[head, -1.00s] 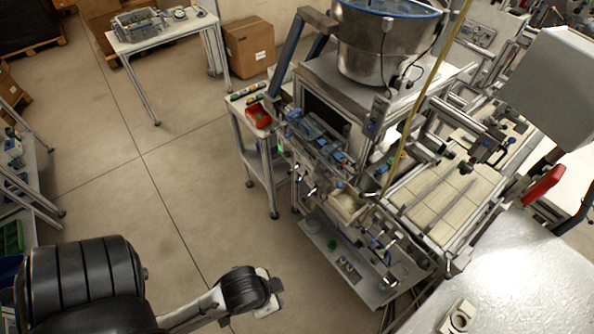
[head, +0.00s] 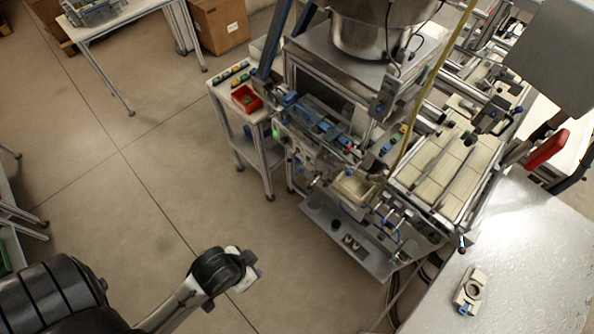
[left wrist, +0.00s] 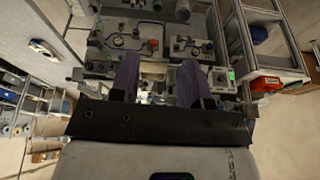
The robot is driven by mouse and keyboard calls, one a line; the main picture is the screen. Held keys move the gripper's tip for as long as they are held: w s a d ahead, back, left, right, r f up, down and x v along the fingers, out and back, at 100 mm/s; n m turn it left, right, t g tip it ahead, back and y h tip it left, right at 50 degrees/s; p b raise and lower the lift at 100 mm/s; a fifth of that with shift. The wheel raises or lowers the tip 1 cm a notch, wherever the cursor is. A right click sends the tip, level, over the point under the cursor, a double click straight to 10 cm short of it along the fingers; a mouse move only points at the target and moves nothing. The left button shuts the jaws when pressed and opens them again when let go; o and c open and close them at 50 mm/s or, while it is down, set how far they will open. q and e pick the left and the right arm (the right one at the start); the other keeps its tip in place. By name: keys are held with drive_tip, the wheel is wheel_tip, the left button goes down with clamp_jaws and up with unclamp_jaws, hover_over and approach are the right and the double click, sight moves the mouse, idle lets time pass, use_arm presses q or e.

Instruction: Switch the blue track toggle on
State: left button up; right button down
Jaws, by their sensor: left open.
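The machine (head: 325,130) with the metal bowl stands right of centre in the head view. Several small blue parts (head: 325,126) sit along its front; I cannot tell which one is the blue track toggle or how it is set. In the left wrist view, the machine's panel (left wrist: 145,42) lies beyond my left gripper (left wrist: 158,84). Its two purple-grey fingers are apart, with nothing seen held between them. In the head view my left arm comes in from the lower left, apart from the machine. My right gripper is not in view.
A red bin (head: 246,98) sits on a side stand left of the machine; it also shows in the left wrist view (left wrist: 265,84). A bright metal table (head: 535,270) carries a small beige fixture (head: 470,290) at lower right. The floor (head: 130,190) left of the machine is clear.

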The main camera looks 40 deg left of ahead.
use_arm(q)
drive_tip(key=shift+a, duration=0.25)
drive_tip(key=shift+c, duration=0.2)
